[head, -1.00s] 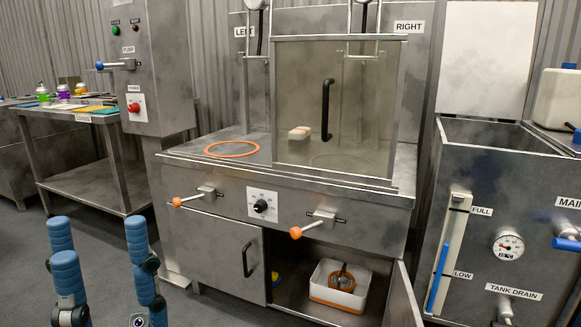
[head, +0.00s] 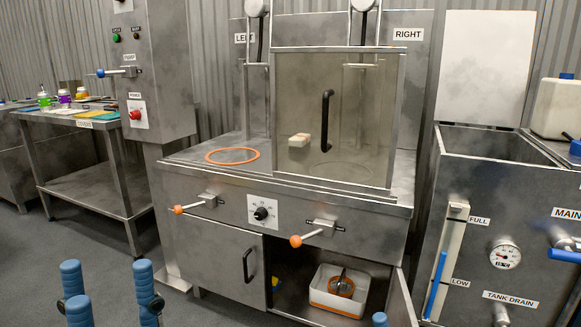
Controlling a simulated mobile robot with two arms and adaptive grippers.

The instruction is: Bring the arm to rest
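My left gripper (head: 108,297) is at the lower left, in front of the machine and over the dark floor. Its blue fingers point up and stand apart, with nothing between them. The rest of the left arm is below the picture's edge. One blue tip (head: 380,319) shows at the bottom edge, in front of the open cupboard. It looks like part of my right gripper; the rest is out of view.
The can seamer (head: 300,205) has two orange-knobbed levers (head: 296,241) sticking out in front. Its right cupboard door (head: 400,300) stands open, with a white bin (head: 322,299) inside. A side table (head: 95,190) is at left and a tank (head: 505,190) at right. Floor shows at left.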

